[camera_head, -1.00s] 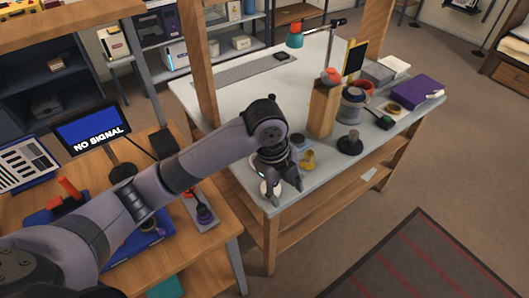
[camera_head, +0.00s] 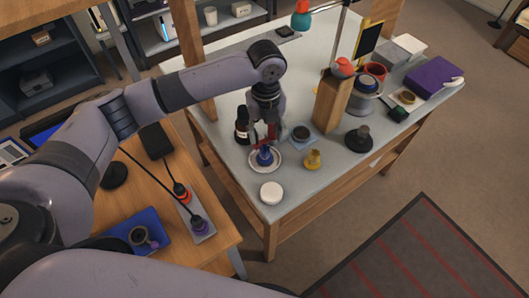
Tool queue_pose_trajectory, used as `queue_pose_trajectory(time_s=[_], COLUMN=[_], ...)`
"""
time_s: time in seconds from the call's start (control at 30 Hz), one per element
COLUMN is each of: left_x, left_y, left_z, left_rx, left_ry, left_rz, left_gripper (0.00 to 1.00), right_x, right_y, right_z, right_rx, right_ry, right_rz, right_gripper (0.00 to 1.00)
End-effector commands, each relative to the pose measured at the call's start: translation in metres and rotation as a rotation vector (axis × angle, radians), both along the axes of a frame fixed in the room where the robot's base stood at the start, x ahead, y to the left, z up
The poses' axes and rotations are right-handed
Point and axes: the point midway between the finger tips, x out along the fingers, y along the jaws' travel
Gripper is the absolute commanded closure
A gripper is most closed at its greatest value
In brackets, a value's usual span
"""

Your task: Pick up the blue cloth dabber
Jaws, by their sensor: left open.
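The blue dabber (camera_head: 265,157) stands on a small white saucer (camera_head: 281,166) near the front left of the light grey tabletop. My left gripper (camera_head: 264,142) is open and points down right above the dabber, with its fingers around or just over the dabber's top. I cannot tell whether the fingers touch it. The gripper hides the upper part of the dabber. My right gripper is not in view.
A dark bottle (camera_head: 242,127) stands close left of the gripper. A wooden block (camera_head: 329,104) stands further right.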

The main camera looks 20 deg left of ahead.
Motion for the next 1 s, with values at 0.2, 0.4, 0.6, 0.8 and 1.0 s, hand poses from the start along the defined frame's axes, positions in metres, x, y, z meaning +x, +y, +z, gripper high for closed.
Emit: queue_pose_trajectory(time_s=[0.2, 0.4, 0.6, 0.8, 1.0], left_x=[0.000, -0.002, -0.003, -0.002, -0.002], left_y=[-0.001, 0.002, 0.003, 0.003, 0.003], left_z=[-0.022, -0.041, -0.069, -0.075, -0.075], left_rx=[-0.001, 0.000, 0.001, -0.001, -0.001], left_ry=[0.000, 0.002, 0.001, -0.002, -0.002], left_rz=[-0.001, 0.000, -0.001, -0.002, -0.001], left_gripper=[0.52, 0.52, 0.52, 0.52, 0.58], right_x=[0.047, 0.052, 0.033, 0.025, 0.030], right_y=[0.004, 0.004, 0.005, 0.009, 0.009], right_z=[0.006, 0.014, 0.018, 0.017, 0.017], right_rx=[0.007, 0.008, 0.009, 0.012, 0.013], right_ry=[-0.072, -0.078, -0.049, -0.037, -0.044], right_rz=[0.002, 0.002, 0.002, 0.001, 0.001], right_gripper=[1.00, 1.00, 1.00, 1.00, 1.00])
